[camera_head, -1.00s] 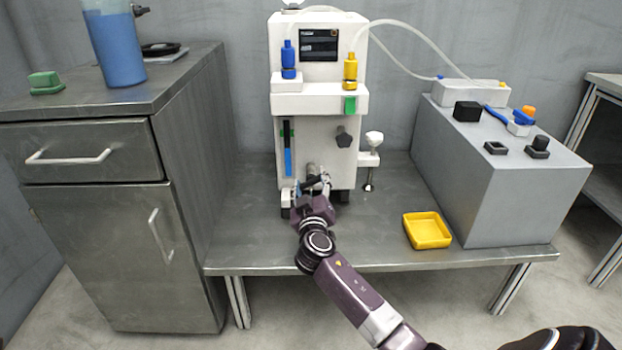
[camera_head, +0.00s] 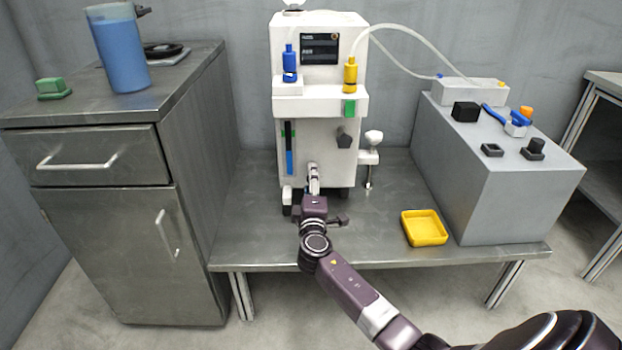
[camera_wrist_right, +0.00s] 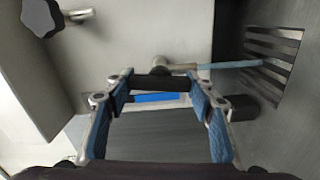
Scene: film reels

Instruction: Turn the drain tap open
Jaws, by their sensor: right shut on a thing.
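The white machine (camera_head: 318,110) stands on the metal bench. The drain tap is low on its front, mostly hidden by my gripper in the head view. In the right wrist view a dark bar-shaped tap handle (camera_wrist_right: 160,83) lies crosswise below a metal stub (camera_wrist_right: 158,64). My right gripper (camera_head: 314,180) is at the machine's lower front, and in the right wrist view (camera_wrist_right: 160,90) its blue-padded fingers are shut on the ends of the dark handle. A blue strip (camera_wrist_right: 156,98) shows just below the handle. My left gripper is out of view.
A yellow tray (camera_head: 425,228) sits on the bench at the right. A metal cabinet (camera_head: 100,240) stands at the left. A white knob (camera_head: 373,137) juts from the machine's right side. The bench front has free room.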

